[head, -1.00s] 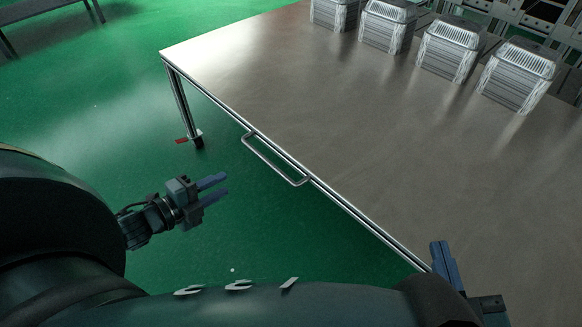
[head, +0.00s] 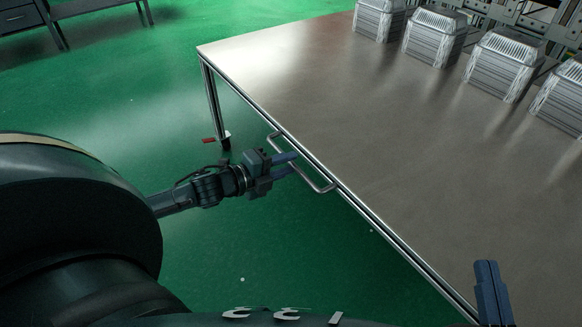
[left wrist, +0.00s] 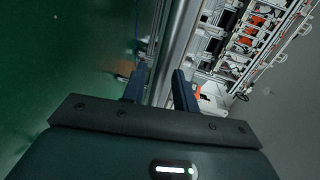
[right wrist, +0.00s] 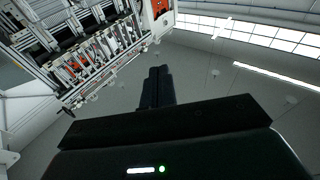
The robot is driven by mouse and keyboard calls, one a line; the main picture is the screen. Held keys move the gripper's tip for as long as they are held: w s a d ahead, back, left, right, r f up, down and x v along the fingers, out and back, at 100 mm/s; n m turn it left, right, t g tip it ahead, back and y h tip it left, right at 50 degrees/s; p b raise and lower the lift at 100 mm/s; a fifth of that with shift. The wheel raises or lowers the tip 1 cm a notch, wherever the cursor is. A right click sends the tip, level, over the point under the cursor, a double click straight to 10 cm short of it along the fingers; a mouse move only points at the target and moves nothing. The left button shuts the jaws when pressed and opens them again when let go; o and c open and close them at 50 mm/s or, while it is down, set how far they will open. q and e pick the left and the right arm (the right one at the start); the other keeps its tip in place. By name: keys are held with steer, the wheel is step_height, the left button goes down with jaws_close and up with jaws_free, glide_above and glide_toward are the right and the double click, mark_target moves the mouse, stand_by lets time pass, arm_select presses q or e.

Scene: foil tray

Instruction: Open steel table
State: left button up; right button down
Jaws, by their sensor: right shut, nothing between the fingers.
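The steel table (head: 400,150) has a brushed metal top and a U-shaped bar handle (head: 313,183) on its near left edge. My left gripper (head: 290,165) is open at the handle, its fingers overlapping the bar in the head view. In the left wrist view, a metal bar or edge runs between and beyond the open fingers (left wrist: 160,72); contact cannot be told. My right gripper (head: 487,264) is shut and empty at the table's near right edge. Its closed fingers also show in the right wrist view (right wrist: 157,75).
Several silver ribbed foil trays (head: 435,38) stand in a row along the table's far side. A table leg (head: 213,105) with a red lever stands at the left corner. Green floor (head: 130,90) is open to the left. A dark bench (head: 100,8) is at the far left.

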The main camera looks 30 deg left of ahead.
arm_select(q)
steer(key=shift+x, duration=1)
jaws_close()
